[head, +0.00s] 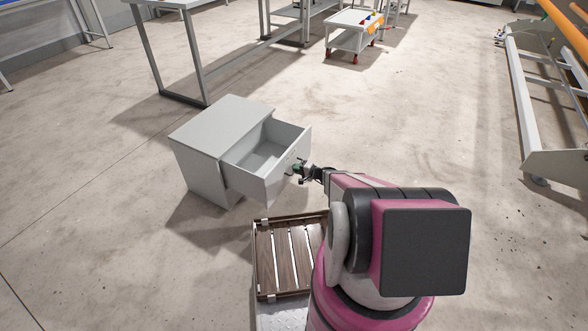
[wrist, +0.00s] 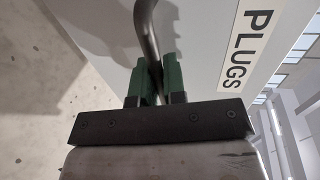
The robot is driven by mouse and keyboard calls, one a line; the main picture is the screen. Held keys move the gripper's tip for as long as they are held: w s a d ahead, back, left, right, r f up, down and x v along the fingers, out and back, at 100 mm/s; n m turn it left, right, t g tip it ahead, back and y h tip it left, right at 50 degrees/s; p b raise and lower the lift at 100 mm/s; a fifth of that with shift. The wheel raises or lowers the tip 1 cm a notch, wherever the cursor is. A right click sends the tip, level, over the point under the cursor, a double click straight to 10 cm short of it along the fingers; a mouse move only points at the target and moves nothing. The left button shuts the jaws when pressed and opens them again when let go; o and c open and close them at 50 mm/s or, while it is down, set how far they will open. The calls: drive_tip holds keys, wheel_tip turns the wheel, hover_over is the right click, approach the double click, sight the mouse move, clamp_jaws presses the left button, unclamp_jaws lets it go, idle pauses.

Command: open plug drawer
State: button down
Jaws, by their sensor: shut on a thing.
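The plug drawer (head: 258,160) is the upper drawer of a light grey cabinet (head: 205,150) on the floor. It stands well out from the cabinet, and the part of its inside that shows looks empty. In the wrist view its front (wrist: 205,50) carries a label (wrist: 246,38) reading "PLUGS". My gripper (head: 300,170) is at the drawer front. In the wrist view its green fingers (wrist: 155,80) are shut on the dark bar handle (wrist: 146,25), which passes between them. The handle is mostly hidden by my gripper in the head view.
A slatted wooden deck (head: 285,256) lies in front of the cabinet, beside my arm. A grey table (head: 190,50) stands behind the cabinet. A white cart (head: 350,38) is further back, and a gantry frame (head: 520,100) stands at right. The floor between is clear.

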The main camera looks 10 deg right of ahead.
drive_tip(key=c, duration=1.2)
unclamp_jaws()
drive_tip(key=v, duration=1)
drive_tip(key=shift+s+d, duration=0.2)
drive_tip(key=shift+d, duration=0.1)
